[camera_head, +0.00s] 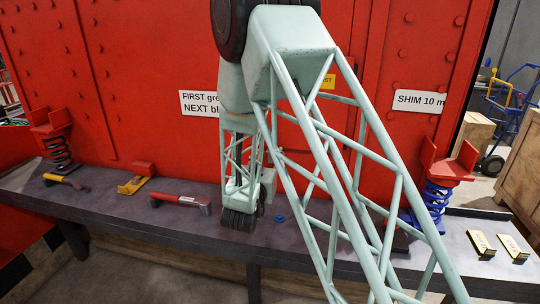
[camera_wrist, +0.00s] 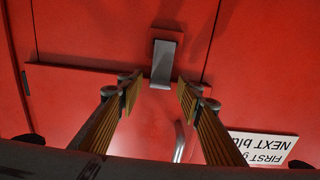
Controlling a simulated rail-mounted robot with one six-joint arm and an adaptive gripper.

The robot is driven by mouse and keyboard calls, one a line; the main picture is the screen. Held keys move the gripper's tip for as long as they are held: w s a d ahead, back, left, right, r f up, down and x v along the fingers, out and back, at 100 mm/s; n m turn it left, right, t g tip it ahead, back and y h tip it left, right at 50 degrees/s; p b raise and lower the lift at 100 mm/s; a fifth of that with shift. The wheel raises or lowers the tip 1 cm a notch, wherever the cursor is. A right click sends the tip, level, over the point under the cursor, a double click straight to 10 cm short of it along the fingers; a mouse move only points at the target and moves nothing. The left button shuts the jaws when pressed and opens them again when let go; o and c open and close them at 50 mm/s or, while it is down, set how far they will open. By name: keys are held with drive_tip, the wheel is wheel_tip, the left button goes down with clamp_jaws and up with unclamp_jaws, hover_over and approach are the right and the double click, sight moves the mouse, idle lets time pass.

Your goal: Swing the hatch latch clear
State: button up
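In the wrist view, a small grey plate that looks like the hatch latch (camera_wrist: 164,62) sits on the red panel (camera_wrist: 85,110), across a horizontal seam. A curved metal handle (camera_wrist: 180,141) is below it in the picture. My gripper (camera_wrist: 157,92) is open and empty, its two ribbed fingers apart, with the grey plate just beyond and between the tips. I cannot tell whether anything touches. In the head view, my pale green arm covers the middle of the red wall (camera_head: 130,60), and the latch and my fingers are hidden.
A dark bench (camera_head: 105,207) runs along the wall. On it are a yellow-handled tool (camera_head: 65,181), a yellow bracket (camera_head: 133,185), a red-handled tool (camera_head: 180,201), a black spring (camera_head: 58,150), a blue spring (camera_head: 435,195) and two tan blocks (camera_head: 482,244). A sign (camera_head: 200,103) is on the wall.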

drive_tip(key=shift+w, duration=0.25)
clamp_jaws()
